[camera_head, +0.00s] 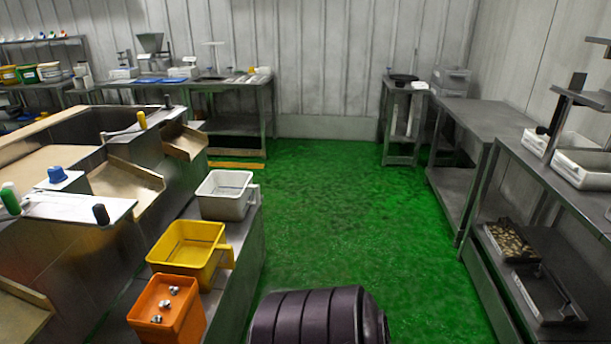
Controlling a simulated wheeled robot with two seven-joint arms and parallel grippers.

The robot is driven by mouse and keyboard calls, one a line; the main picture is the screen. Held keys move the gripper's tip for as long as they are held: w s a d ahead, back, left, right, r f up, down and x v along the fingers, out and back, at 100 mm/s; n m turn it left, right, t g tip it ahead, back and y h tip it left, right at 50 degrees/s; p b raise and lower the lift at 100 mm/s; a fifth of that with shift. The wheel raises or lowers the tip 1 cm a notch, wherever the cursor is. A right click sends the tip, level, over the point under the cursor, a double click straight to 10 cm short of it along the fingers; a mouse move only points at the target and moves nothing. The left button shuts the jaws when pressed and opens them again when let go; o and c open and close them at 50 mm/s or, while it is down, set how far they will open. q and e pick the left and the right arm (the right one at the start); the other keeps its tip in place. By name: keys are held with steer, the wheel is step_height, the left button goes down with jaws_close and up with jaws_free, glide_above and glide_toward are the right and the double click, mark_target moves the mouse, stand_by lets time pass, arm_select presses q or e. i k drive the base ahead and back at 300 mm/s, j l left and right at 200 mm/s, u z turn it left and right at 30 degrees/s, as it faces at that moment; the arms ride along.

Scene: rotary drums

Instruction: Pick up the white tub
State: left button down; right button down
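The white tub (220,208) stands upright on a low metal ledge left of the middle of the head view. It has an open top and a handle on its right side. It looks empty, though its floor is only partly visible. Nothing is touching it from above. Neither of my grippers shows in this view, so I cannot see where they are relative to the tub.
A yellow tub (180,270) and an orange tub (163,320) with small metallic pieces stand nearer on the same ledge. Metal machinery with handles rises to the left. White trays (583,172) sit on the right table. The green floor (340,210) is open.

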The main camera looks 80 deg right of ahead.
mark_target(233, 195)
steer(key=z, duration=2.1)
steer(key=i+l+z, duration=0.3)
steer(key=i, duration=0.25)
steer(key=i+l+z, duration=0.25)
steer(key=i, duration=0.35)
steer(key=i+l+z, duration=0.1)
steer(key=i+z, duration=0.2)
steer(key=i, duration=0.3)
steer(key=i+u, duration=0.1)
steer(key=i, duration=0.65)
steer(key=i+l+u, duration=0.1)
steer(key=i, duration=0.6)
steer(key=i+u, duration=0.25)
steer(key=u, duration=0.15)
steer(key=i+u, duration=0.25)
steer(key=u, duration=0.15)
steer(key=i+l+u, duration=0.2)
steer(key=u, duration=0.2)
